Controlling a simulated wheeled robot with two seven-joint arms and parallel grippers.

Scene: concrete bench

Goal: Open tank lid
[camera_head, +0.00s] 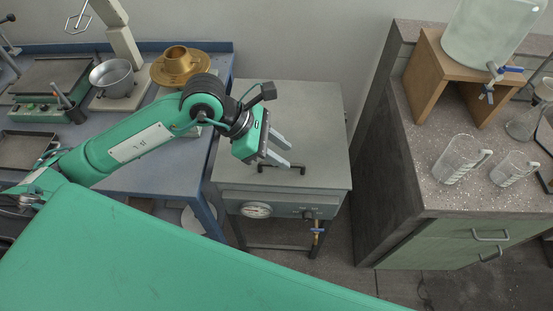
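The tank (275,205) is a grey metal box on dark legs in the middle, with a round dial gauge (257,210) and a blue-handled tap on its front. Its flat grey lid (320,120) lies level on top and looks closed. A black bar handle (290,169) stands near the lid's front edge. My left gripper (284,150) is above the lid, just behind the handle in the picture, its two grey fingers apart with nothing between them. It partly covers the lid's left half. I cannot tell whether a finger touches the handle. My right gripper is not in view.
A blue bench (150,178) on the left holds a brass-coloured part (180,65), a metal pot (110,77) and trays. On the right, a speckled counter (450,205) carries a wooden stand (428,70) with a large vessel, beakers (455,160) and a flask. A wall stands behind the tank.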

